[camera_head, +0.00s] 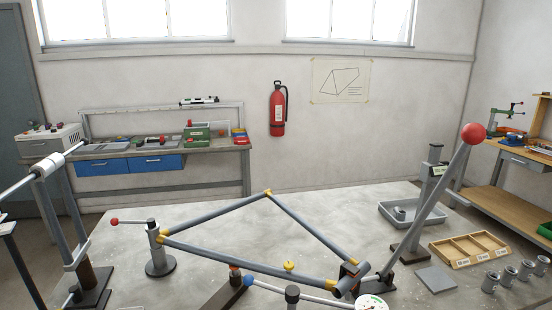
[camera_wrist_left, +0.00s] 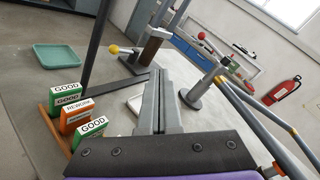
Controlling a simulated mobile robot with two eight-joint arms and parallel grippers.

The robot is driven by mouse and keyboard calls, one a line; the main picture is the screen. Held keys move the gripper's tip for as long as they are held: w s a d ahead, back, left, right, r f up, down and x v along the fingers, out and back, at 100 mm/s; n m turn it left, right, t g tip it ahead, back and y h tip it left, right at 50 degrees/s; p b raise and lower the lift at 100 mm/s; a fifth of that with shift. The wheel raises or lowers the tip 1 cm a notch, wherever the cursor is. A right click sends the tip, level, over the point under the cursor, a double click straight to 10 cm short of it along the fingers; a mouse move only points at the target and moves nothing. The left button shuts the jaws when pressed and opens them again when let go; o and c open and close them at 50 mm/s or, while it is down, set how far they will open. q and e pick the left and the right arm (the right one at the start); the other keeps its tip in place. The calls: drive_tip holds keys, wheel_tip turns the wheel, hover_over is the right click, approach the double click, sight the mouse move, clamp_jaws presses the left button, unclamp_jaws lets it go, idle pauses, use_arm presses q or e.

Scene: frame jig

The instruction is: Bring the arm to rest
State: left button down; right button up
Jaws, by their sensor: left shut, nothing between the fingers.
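My left gripper (camera_wrist_left: 159,80) shows in the left wrist view, its two grey fingers shut together with nothing between them. It points over the pale worktable, left of a round-based clamp post (camera_wrist_left: 194,92); I cannot tell its exact height. The head view does not show this gripper. The grey tube frame (camera_head: 218,217) with yellow joints sits on the jig in the middle of the table in the head view. Part of it also shows at the right of the left wrist view (camera_wrist_left: 262,122). My right gripper is in neither view.
A red-knobbed lever (camera_head: 432,205) stands upright at the right, near a wooden divided tray (camera_head: 470,249) and several metal cups (camera_head: 508,275). In the left wrist view, GOOD and REWORK boxes (camera_wrist_left: 79,121) and a teal tray (camera_wrist_left: 60,57) lie left of my gripper.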

use_arm(q)
drive_tip(key=s+d+f+n+g+h+p, duration=0.2)
drive_tip(key=s+d+n+h, duration=0.4)
drive_tip(key=d+n, duration=0.3)
drive_tip(key=s+d+f+n+g+h+p, duration=0.3)
drive_tip(key=s+d+f+n+h, duration=0.2)
drive_tip(key=d, duration=0.9)
drive_tip(key=s+n+h, duration=0.2)
drive_tip(key=s+n, duration=0.1)
drive_tip(key=n, duration=0.1)
drive_tip(key=shift+s+d+n+h, duration=0.2)
drive_tip(key=shift+n+h, duration=0.1)
